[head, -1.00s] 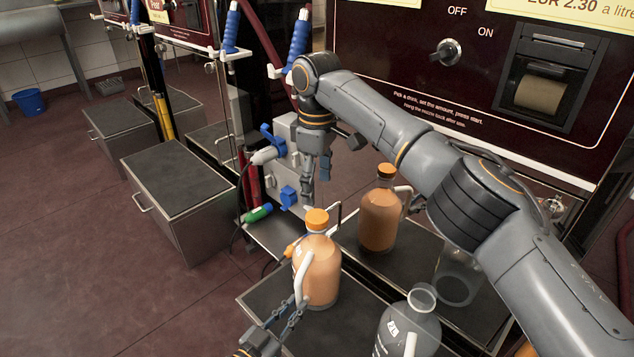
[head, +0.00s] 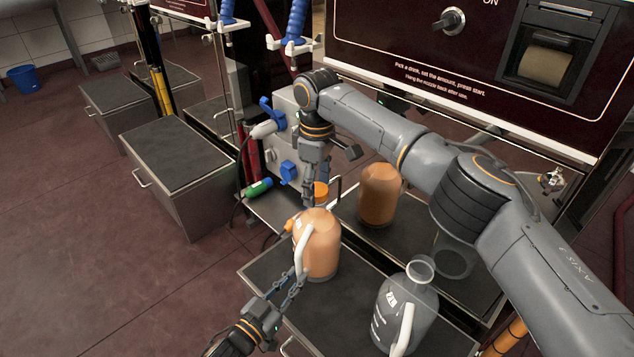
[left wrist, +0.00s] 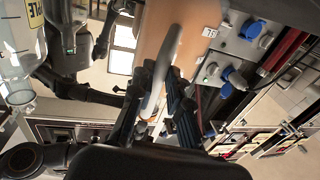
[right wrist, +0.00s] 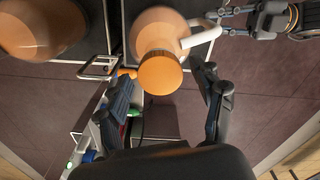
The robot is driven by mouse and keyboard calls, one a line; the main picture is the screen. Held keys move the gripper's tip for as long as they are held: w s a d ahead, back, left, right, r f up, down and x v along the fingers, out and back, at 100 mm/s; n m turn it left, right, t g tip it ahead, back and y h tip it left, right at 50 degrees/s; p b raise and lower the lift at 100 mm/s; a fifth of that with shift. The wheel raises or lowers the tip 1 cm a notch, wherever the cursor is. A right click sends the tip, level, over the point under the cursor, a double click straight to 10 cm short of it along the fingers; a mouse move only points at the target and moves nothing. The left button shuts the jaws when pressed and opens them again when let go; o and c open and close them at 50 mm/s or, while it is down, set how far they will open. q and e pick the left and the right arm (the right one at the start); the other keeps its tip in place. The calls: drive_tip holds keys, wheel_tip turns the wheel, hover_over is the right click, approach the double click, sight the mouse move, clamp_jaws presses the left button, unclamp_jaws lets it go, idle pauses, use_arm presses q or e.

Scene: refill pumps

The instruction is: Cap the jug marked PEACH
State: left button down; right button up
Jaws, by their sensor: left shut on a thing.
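A jug of orange-brown liquid (head: 322,250) stands upright on the near dark platform. An orange cap (head: 321,192) sits on its neck; it also shows in the right wrist view (right wrist: 160,74). I cannot read the name on its label. My left gripper (head: 291,287) is shut on the jug's white handle, seen between its fingers in the left wrist view (left wrist: 165,70). My right gripper (head: 312,200) points down beside the cap. In the right wrist view its fingers (right wrist: 160,105) are apart and empty, with the cap just beyond the gap.
A clear empty jug (head: 405,315) with an open mouth stands at front right. A valve block with blue handles (head: 288,172) is behind the jug. Open floor lies left.

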drive_tip(key=c, duration=1)
drive_tip(key=o, duration=1.3)
drive_tip(key=shift+o, duration=0.2)
wheel_tip(320, 180, up, 12)
use_arm(q)
drive_tip(key=c, duration=1.2)
unclamp_jaws()
drive_tip(key=shift+s, duration=0.1)
